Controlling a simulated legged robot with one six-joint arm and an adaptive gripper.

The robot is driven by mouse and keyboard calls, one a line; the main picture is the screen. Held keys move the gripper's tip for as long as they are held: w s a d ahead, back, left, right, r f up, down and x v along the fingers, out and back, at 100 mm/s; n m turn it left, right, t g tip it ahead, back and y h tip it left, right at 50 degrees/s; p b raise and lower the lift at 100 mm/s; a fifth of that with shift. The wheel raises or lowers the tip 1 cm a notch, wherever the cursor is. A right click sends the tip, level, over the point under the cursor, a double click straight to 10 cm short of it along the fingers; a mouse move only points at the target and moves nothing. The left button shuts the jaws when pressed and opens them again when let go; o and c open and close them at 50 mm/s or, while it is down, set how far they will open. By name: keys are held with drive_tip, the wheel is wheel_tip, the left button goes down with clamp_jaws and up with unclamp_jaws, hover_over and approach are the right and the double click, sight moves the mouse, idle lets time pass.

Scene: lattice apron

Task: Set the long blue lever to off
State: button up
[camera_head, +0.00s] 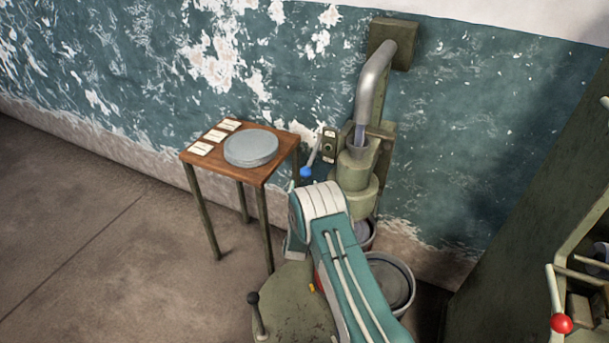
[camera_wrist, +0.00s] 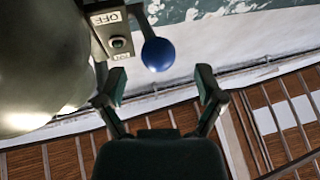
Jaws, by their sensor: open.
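The long blue lever is a thin grey rod with a blue ball knob (camera_head: 306,172), at the side of the green machine in the head view. It hangs slanting down from the switch plate (camera_head: 329,146). In the head view my arm hides the gripper's fingers.
The green machine (camera_head: 353,170) with a grey pipe (camera_head: 375,80) stands against the wall. A wooden table (camera_head: 190,157) with cards and a grey disc is to its left. A black-knobbed lever (camera_head: 253,299) stands in front; a red-knobbed lever (camera_head: 561,323) is at far right.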

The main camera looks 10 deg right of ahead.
drive_tip(key=v, duration=0.7)
drive_tip(key=shift+s+a+f, duration=0.25)
drive_tip(key=shift+s+f, duration=0.05)
drive_tip(key=shift+r, duration=0.1)
drive_tip(key=w+r+g+y, duration=0.2)
drive_tip(key=w+r, duration=0.2)
drive_tip(key=r, duration=0.4)
drive_tip(key=s+r+n+g+y, duration=0.1)
drive_tip(key=s+r+g+y, duration=0.15)
drive_tip(key=r, duration=0.55)
drive_tip(key=s+r+g+y, duration=0.2)
drive_tip(key=r+g, duration=0.1)
drive_tip(key=r, duration=0.6)
drive_tip(key=s+d+r+g, duration=0.1)
drive_tip(key=s+g, duration=0.2)
drive_tip(key=s, duration=0.9)
drive_tip(key=s+d+r+g, duration=0.1)
drive_tip(key=s+g, duration=0.2)
drive_tip(key=s, duration=1)
drive_tip(key=s+d+r+n+g, duration=0.1)
drive_tip(key=s+r+g, duration=0.1)
drive_tip(key=s, duration=1)
drive_tip(key=shift+s+d+g+y, duration=0.2)
drive_tip(key=shift+d+g+y, duration=0.15)
drive_tip(key=shift+g, duration=0.2)
